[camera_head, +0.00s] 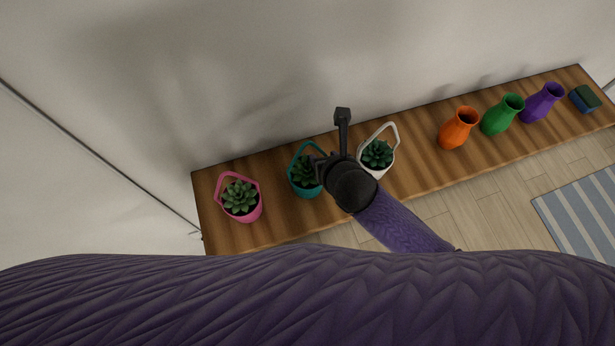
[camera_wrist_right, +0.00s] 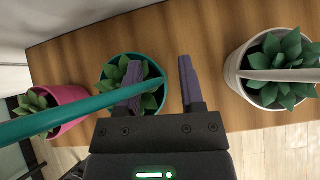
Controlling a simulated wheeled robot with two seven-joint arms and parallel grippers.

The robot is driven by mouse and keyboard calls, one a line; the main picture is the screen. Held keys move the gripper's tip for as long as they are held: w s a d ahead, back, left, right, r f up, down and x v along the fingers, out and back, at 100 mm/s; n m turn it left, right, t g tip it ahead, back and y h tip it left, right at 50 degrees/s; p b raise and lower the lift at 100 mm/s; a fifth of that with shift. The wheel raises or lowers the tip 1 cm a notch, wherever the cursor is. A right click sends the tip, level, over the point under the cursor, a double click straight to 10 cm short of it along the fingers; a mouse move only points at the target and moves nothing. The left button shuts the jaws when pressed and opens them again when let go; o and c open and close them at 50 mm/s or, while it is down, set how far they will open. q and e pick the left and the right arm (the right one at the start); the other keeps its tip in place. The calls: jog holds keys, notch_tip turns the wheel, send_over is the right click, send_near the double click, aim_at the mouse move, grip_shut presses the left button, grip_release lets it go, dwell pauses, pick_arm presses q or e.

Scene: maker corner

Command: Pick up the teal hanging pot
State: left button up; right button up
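The teal hanging pot (camera_head: 303,188) holds a green succulent and stands on the wooden shelf, between a pink and a white pot. In the head view my right gripper (camera_head: 332,145) is at its right side and hides part of it. In the right wrist view my right gripper (camera_wrist_right: 160,82) is open, with its left finger over the teal pot (camera_wrist_right: 160,98) and its right finger beside the rim. The teal handle (camera_wrist_right: 60,112) crosses in front of the left finger, its end between the fingers. Contact cannot be told. My left gripper is not in view.
A pink hanging pot (camera_head: 240,212) stands left and a white hanging pot (camera_head: 388,160) close right. Orange (camera_head: 458,130), green (camera_head: 502,115) and purple (camera_head: 541,104) vases stand farther right on the wooden shelf (camera_head: 420,178). A wall rises behind it.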

grip_shut()
dwell(1.2)
